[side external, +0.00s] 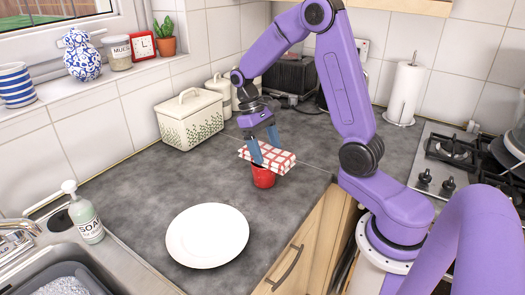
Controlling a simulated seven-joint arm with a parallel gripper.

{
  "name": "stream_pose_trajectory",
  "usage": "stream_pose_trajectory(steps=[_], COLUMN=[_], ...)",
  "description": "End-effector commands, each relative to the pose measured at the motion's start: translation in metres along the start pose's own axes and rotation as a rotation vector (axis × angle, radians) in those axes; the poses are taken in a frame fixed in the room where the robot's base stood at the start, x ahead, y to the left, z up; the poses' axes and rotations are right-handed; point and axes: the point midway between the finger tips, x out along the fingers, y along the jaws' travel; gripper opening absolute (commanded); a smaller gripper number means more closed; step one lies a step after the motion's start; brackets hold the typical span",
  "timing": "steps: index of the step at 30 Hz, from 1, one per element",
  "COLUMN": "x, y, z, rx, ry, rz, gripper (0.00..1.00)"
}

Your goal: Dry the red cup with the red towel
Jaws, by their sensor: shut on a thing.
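The red cup (263,179) stands upright on the dark grey counter, near its front edge. The red and white checked towel (277,160), folded into a flat pad, is right over the cup's mouth and hides its rim. I cannot tell whether the towel touches the cup. My gripper (263,150) comes down from above and is shut on the towel. Its blue-grey fingers overlap the towel's left part.
A white plate (207,235) lies on the counter front left of the cup. A soap bottle (84,213) stands by the sink (112,281) at the left. A white bread bin (190,119) is behind. The gas hob (450,152) is at the right. The counter left of the cup is clear.

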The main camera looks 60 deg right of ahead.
Motion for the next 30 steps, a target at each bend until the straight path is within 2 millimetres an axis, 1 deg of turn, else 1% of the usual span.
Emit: stream_pose_trajectory(steps=[3,5,6,20,30], x=[-0.001,-0.001,-0.001,-0.004,-0.005], y=[0.013,0.016,0.009,-0.038,-0.002], z=[-0.002,-0.003,-0.004,-0.009,-0.013], rx=[0.003,0.0,-0.004,-0.003,0.004], ry=[0.001,0.001,0.001,0.0,0.0], rz=[0.0,0.001,0.002,0.001,-0.001], gripper=[0.46,0.46,0.46,0.46,0.46])
